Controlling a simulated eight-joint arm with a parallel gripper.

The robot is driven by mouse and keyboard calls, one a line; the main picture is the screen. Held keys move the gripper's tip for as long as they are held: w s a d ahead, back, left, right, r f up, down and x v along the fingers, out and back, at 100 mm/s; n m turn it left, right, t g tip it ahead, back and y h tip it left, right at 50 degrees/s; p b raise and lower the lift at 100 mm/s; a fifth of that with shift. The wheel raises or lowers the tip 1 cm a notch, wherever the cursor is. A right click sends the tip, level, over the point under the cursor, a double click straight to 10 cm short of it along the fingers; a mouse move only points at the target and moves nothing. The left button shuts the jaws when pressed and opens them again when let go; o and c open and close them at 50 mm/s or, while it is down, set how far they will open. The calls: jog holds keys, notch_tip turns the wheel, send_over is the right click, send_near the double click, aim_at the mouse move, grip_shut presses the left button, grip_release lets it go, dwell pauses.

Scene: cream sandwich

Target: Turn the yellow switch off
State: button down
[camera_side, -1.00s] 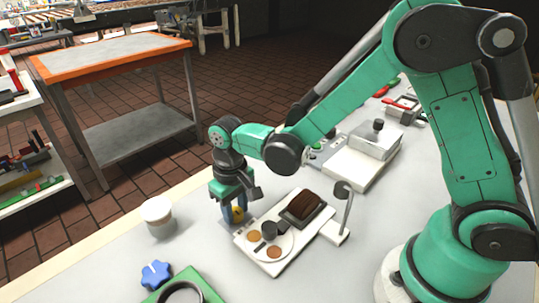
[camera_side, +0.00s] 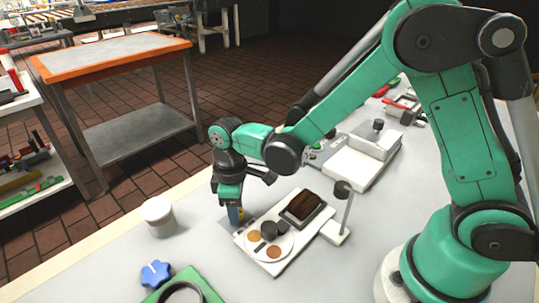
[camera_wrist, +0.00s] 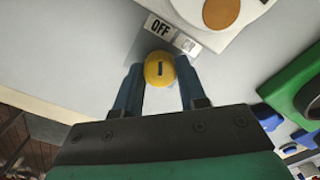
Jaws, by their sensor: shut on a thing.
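The yellow switch (camera_wrist: 159,68) is a round knob with a short dark mark on its face, seen in the wrist view. My gripper (camera_wrist: 158,84) has its two blue fingers on either side of the knob and is shut on it. An "OFF" label (camera_wrist: 160,29) and a fainter "ON" label (camera_wrist: 188,44) lie just beyond the knob. In the side view, my gripper (camera_side: 236,216) points down at the left edge of the white machine (camera_side: 285,262). The fingers hide most of the switch there.
A lidded white jar (camera_side: 160,217) stands left of my gripper. A blue star-shaped knob (camera_side: 155,274) and a green device (camera_side: 187,290) are in front. A brown block (camera_side: 304,206) and an upright lever (camera_side: 344,212) are on the right. The table's left part is mostly clear.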

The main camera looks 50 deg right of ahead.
dwell(0.4)
jog(key=shift+c, duration=2.4)
grip_release()
jog(key=shift+r, duration=2.8)
jog(key=s+d+r+m+t, duration=0.6)
jog(key=d+r+m+t, duration=0.1)
jog(key=d+m, duration=0.1)
jog(key=shift+s+d, duration=0.25)
jog(key=shift+s, duration=0.15)
